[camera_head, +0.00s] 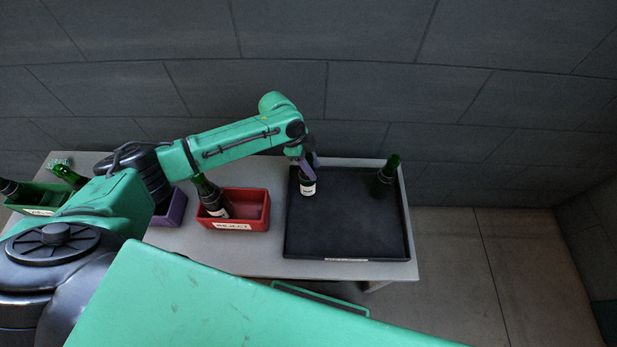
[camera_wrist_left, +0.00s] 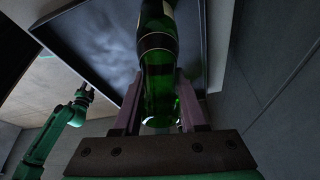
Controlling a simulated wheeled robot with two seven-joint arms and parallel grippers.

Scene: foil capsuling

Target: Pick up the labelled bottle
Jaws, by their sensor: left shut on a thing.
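The labelled bottle (camera_head: 308,186) is dark green with a white label. It is at the back left of the black tray (camera_head: 345,222). My left gripper (camera_head: 306,160) is shut on this bottle from above; I cannot tell whether the base touches the tray. In the left wrist view, the fingers (camera_wrist_left: 160,92) are on either side of the green glass of the bottle (camera_wrist_left: 157,45). My right gripper (camera_wrist_left: 84,90) shows small at the left of the wrist view, away from the bottle; its jaws are too small to judge.
Another dark green bottle (camera_head: 384,177) stands at the tray's back right. Left of the tray is a red REJECT box (camera_head: 262,212) with a bottle (camera_head: 211,196) leaning in it. A purple box (camera_head: 176,210) and a green box (camera_head: 40,197) are further left. The tray's front is clear.

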